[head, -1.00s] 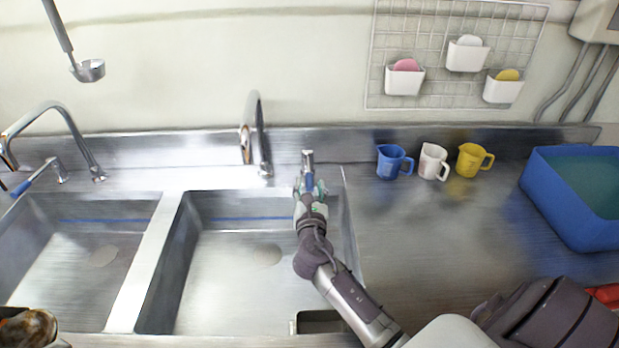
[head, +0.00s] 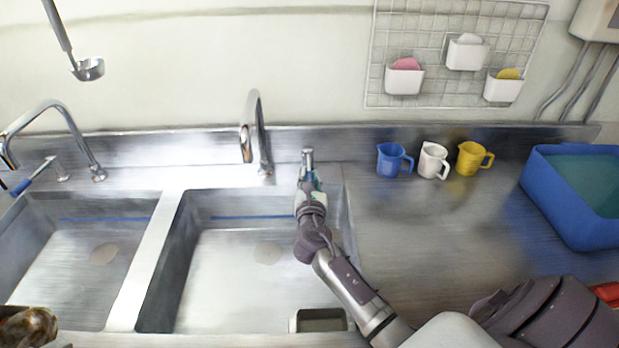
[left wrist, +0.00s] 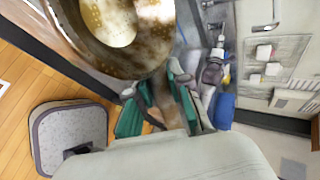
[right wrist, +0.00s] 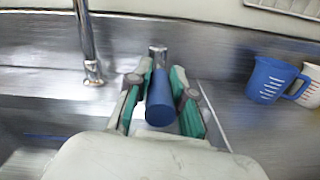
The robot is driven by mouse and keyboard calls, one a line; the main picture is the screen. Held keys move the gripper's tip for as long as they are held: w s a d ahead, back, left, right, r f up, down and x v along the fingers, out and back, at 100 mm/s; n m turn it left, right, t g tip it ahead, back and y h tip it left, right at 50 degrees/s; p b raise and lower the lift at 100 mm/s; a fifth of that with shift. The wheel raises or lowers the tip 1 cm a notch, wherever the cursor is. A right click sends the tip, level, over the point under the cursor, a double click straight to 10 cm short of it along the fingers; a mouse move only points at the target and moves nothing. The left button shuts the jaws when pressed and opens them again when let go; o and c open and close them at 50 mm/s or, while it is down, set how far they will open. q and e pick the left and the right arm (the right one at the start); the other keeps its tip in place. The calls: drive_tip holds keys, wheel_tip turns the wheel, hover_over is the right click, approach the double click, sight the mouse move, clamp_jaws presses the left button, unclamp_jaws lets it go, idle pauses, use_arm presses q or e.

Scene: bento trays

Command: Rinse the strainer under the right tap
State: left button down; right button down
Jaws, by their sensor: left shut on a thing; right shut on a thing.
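The strainer (left wrist: 150,60) is a round metal bowl with brown stains, large at the top of the left wrist view. Its edge also shows at the lower left corner of the head view (head: 28,328). The right tap (head: 252,125) is a curved chrome spout over the right basin, with no water visible. Its lever (right wrist: 160,98) has a blue grip and stands right of the spout. My right gripper (right wrist: 154,75) is shut on the lever, one finger on each side.
The left tap (head: 75,125) stands at the far left. Blue (head: 392,160), white (head: 432,160) and yellow (head: 470,158) cups and a blue tub (head: 560,205) are on the right counter.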

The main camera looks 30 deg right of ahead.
use_arm(q)
drive_tip(key=shift+r+p, duration=0.75)
drive_tip(key=shift+r, duration=0.2)
use_arm(e)
drive_tip(key=d+n+y, duration=0.1)
drive_tip(key=s+d+n+t+y, duration=0.1)
drive_tip(key=y, duration=0.1)
drive_tip(key=shift+d+t, duration=0.2)
drive_tip(key=shift+t, duration=0.1)
drive_tip(key=c, duration=1)
unclamp_jaws()
drive_tip(key=shift+s, duration=0.1)
drive_tip(key=v, duration=1.2)
